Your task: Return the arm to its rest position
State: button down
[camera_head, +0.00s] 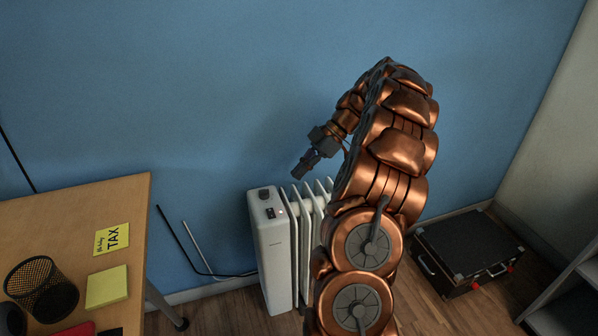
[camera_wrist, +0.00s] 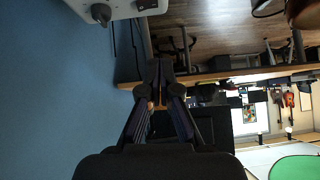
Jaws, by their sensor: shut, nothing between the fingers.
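My copper-coloured arm rises in the middle of the head view, arching up and over toward the blue wall. My gripper (camera_head: 304,167) hangs at its end, pointing down and left, above the white radiator and apart from it. In the wrist view the dark fingers of my gripper (camera_wrist: 160,75) come together at the tips, with nothing seen between them. My arm hides part of the radiator and floor behind it.
A white oil radiator (camera_head: 272,250) stands by the blue wall. A black case (camera_head: 466,250) lies on the floor at right, near a grey shelf (camera_head: 570,300).

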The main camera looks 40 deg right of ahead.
dwell(0.3)
jog(key=s+a+r+m+g+h, duration=0.1)
jog(key=s+a+r+m+g, duration=0.15)
jog(key=a, duration=0.95)
jog(key=s+a+r+m+g+h, duration=0.15)
jog(key=s+a, duration=0.25)
jog(key=a, duration=0.7)
jog(key=s+a+f+m+h, duration=0.2)
jog(key=s+m, duration=0.1)
jog(key=s, duration=0.4)
jog(key=s+a+f+m+g+h, duration=0.1)
jog(key=s+a+m+h, duration=0.15)
jog(key=s, duration=0.35)
jog(key=s+a+f+m+h, duration=0.2)
jog(key=s+m, duration=0.2)
jog(key=s, duration=0.3)
notch_tip(320, 180, up, 24)
jog(key=s+p, duration=0.1)
jog(key=p, duration=2.1)
jog(key=shift+s+d, duration=0.25)
jog(key=shift+d+f+n, duration=0.1)
jog(key=shift+f+n, duration=0.05)
jog(key=shift+n, duration=0.1)
